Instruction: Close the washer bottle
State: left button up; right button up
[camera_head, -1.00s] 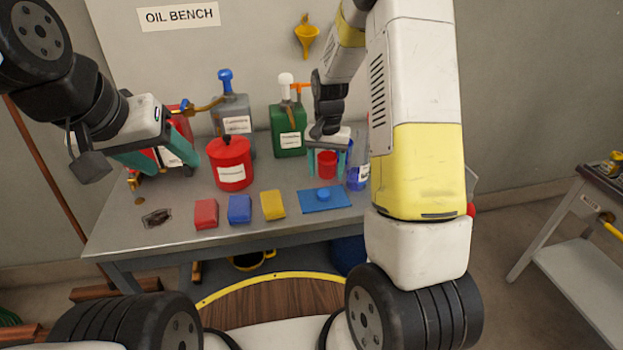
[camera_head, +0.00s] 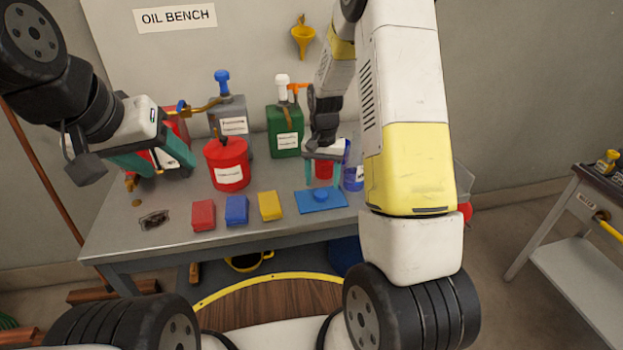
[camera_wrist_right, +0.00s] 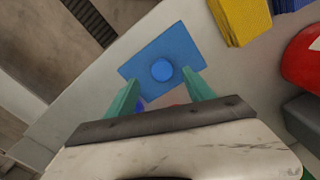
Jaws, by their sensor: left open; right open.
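A round blue cap (camera_head: 320,194) lies on a flat blue mat (camera_head: 336,204) near the bench's front edge. My right gripper (camera_head: 323,183) is open, pointing down, just above and behind the cap. In the right wrist view the cap (camera_wrist_right: 162,69) shows between the fingertips (camera_wrist_right: 160,82), with nothing held. The washer bottle, seemingly the clear and blue one (camera_head: 353,178), stands right of my right gripper, partly hidden by my right arm; its top is hidden. My left gripper (camera_head: 172,166) is open and empty over the bench's left side.
A red can (camera_head: 227,165), a grey jug (camera_head: 231,118) and a green jug (camera_head: 285,130) stand behind. Red (camera_head: 203,215), blue (camera_head: 237,210) and yellow (camera_head: 270,206) blocks lie left of the mat. A red cup (camera_head: 323,170) is behind my right fingers.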

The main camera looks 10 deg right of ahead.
aim_at(321, 194)
jog(key=f, duration=0.4)
jog(key=shift+w+a+f, duration=0.1)
jog(key=shift+w+f, duration=0.1)
jog(key=shift+f, duration=0.15)
grip_shut()
jog(key=shift+r, duration=0.15)
jog(key=shift+r, duration=0.6)
notch_tip(321, 194, up, 2)
jog(key=shift+r, duration=0.1)
jog(key=s+a, duration=0.3)
jog(key=s, duration=0.4)
jog(key=s+a+r, duration=0.1)
jog(key=s+a, duration=0.3)
jog(key=s, duration=0.3)
jog(key=shift+s+a+r, duration=0.15)
jog(key=shift+s+r, duration=0.05)
